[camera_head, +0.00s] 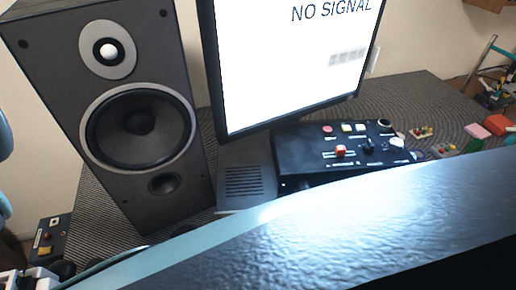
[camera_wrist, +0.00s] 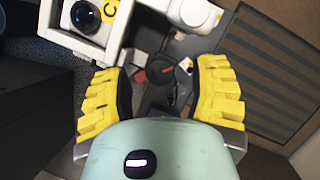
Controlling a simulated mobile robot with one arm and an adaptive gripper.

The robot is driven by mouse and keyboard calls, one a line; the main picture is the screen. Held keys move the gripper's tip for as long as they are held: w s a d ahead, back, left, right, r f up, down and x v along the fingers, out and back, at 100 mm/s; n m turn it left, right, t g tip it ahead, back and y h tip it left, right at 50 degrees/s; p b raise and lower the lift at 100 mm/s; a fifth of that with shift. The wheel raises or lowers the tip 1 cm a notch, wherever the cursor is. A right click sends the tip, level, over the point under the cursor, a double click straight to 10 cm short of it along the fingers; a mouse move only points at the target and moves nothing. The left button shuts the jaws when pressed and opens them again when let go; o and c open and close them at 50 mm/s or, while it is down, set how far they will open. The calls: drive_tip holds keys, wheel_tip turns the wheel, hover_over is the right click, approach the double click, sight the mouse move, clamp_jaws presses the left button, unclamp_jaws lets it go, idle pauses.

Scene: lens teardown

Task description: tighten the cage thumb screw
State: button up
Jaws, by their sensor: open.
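My gripper (camera_wrist: 165,92) shows in the wrist view with its two yellow ribbed fingers wide apart and nothing held between them. Beyond the gap is a dark round knob-like part (camera_wrist: 158,71) with a red mark; I cannot tell whether it is the cage thumb screw. A white frame (camera_wrist: 118,57) with a yellow label "C" stands just above the left finger, with a dark round lens (camera_wrist: 86,15) at its upper left. In the head view, neither my gripper nor a thumb screw can be made out.
In the head view, a tall speaker (camera_head: 188,180) stands left of a monitor (camera_head: 290,60) reading "NO SIGNAL". A black control panel (camera_head: 300,157) lies before the monitor. Small colored pieces (camera_head: 495,124) lie at the right. A small button box (camera_head: 50,240) is at lower left. My arm covers the foreground.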

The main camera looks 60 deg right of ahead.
drive_tip(key=shift+s+f, duration=0.2)
drive_tip(key=shift+f, duration=0.25)
drive_tip(key=shift+c, duration=0.2)
clamp_jaws()
